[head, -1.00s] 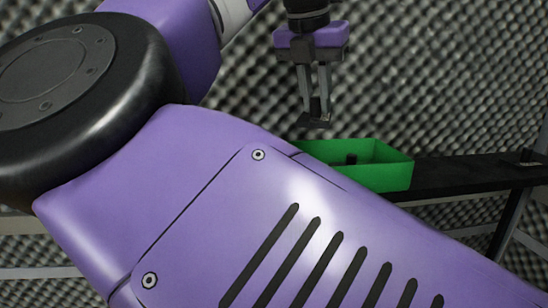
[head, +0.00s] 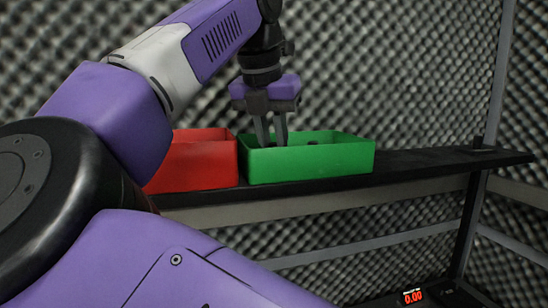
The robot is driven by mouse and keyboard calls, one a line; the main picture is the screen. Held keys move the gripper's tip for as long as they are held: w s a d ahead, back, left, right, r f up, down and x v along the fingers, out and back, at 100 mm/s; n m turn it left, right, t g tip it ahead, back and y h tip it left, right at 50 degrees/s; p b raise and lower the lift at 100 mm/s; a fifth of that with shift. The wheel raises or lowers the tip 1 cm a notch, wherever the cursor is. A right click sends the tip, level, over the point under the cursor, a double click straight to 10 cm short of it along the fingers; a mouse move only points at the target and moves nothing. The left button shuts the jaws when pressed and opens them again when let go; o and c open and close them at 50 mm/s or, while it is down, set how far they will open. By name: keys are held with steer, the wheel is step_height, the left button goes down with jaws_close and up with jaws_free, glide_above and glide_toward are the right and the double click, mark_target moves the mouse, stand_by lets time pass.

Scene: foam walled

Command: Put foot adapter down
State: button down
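My gripper (head: 274,142) points straight down into the left part of the green bin (head: 320,162). Its two fingers show a narrow gap between them, and their tips are at the height of the bin's rim, partly hidden by its front wall. No foot adapter can be made out now; the bin's floor and whatever is at the fingertips are hidden. I cannot tell whether the fingers hold anything.
A red bin (head: 205,165) stands directly left of the green bin on a narrow black shelf (head: 430,165). Foam walls stand behind.

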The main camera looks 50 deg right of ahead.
steer(key=shift+f, duration=0.1)
steer(key=c, duration=1.3)
jaws_free()
steer(key=v, duration=1.2)
